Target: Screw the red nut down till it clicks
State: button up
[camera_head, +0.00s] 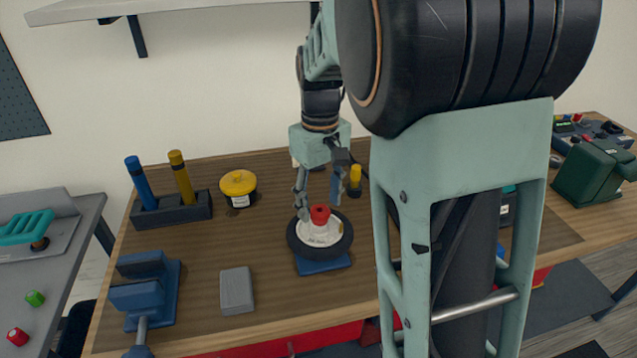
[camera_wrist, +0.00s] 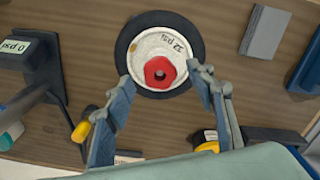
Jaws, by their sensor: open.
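The red nut (camera_head: 320,214) sits at the centre of the white hub of a black-tyred wheel (camera_head: 292,240), which lies flat on a blue base (camera_head: 323,264) on the workbench. In the wrist view the nut (camera_wrist: 151,66) shows as a red ring with a dark hole, and the hub bears the print "32 psi". My gripper (camera_head: 318,207) points down over the wheel, with its fingers spread to either side of the nut. In the wrist view the open fingers (camera_wrist: 164,86) stand apart from the nut and hold nothing. How far the nut is threaded cannot be told.
A grey block (camera_head: 237,290) and a blue vise (camera_head: 146,288) are to the left on the bench. A yellow-lidded pot (camera_head: 238,188) and a holder with blue and yellow handles (camera_head: 172,209) stand behind. A gauge (camera_wrist: 36,50) shows at the wrist view's left.

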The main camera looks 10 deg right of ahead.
jog(key=shift+f, duration=0.65)
jog(key=c, duration=1.2)
jog(key=m+p, duration=0.2)
jog(key=m, duration=0.3)
jog(key=shift+r, duration=0.15)
jog(key=m+p, duration=0.3)
jog(key=m, duration=0.3)
jog(key=m+p, duration=0.3)
jog(key=m, duration=0.3)
jog(key=shift+m+p, duration=1.6)
jog(key=shift+m, duration=0.8)
